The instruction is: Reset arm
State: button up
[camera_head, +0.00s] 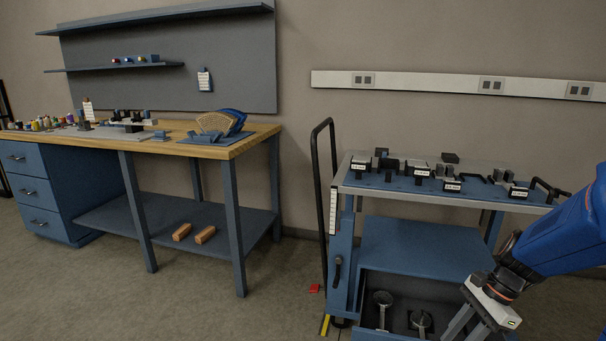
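My blue arm (560,238) reaches in from the right edge, in front of the cart. My gripper (463,334) points down and left at the bottom of the view, in front of the cart's open drawer. Its two grey fingers stand apart with a gap between them, and I see nothing held there. The fingertips are at or past the lower picture edge. A tan lattice piece (214,122) leans by blue curved parts (234,119) on the workbench at left, far from my gripper.
The blue cart (415,251) has clamps and labelled fixtures on top (424,171) and a black upright handle (317,185). Its open drawer (369,283) holds round metal parts (382,300). The wooden workbench (262,134) stands left. Floor between them is mostly clear.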

jog(key=s+a+r+n+t+h, duration=0.5)
jog(key=s+r+n, duration=0.5)
jog(key=n, duration=0.7)
jog(key=shift+s+a+r+n, duration=0.3)
jog(key=shift+s+a+r, duration=0.05)
jog(key=shift+a+r, duration=0.5)
